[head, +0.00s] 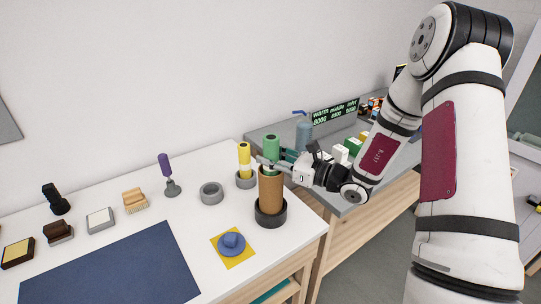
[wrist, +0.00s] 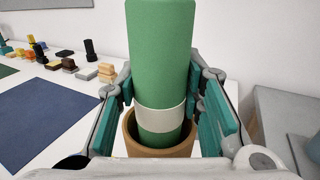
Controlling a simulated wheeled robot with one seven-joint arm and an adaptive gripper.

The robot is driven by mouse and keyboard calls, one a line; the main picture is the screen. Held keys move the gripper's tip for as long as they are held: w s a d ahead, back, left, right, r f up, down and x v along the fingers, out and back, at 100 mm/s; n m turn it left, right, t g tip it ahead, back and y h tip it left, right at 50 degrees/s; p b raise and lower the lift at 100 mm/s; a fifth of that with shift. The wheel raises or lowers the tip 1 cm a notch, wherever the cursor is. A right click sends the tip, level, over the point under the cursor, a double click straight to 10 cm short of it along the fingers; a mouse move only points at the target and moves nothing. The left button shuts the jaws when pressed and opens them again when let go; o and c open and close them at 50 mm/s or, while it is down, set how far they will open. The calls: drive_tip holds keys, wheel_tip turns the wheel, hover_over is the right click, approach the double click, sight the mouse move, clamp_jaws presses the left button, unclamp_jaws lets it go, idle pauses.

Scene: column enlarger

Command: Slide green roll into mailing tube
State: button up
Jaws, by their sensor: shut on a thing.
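The green roll (head: 272,146) stands upright over the brown mailing tube (head: 270,190), which stands in a dark round base on the white table. My gripper (head: 272,164) is shut on the green roll just above the tube's mouth. In the wrist view the green roll (wrist: 162,55) has a pale band around its lower part, between my gripper's fingers (wrist: 162,100). Its lower end shows within the rim of the tube (wrist: 160,153). How deep it sits inside is hidden.
A yellow roll (head: 244,158) in a grey holder (head: 245,180) stands close behind the tube. An empty grey ring (head: 211,193) is to the left. A blue knobbed piece (head: 232,243) sits on a yellow square in front. A grey table with several items adjoins at right.

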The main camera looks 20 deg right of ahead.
sight(271, 137)
drive_tip(key=shift+f, duration=0.3)
drive_tip(key=o, duration=1.3)
drive_tip(key=shift+r+p, duration=1.35)
drive_tip(key=shift+r, duration=2.15)
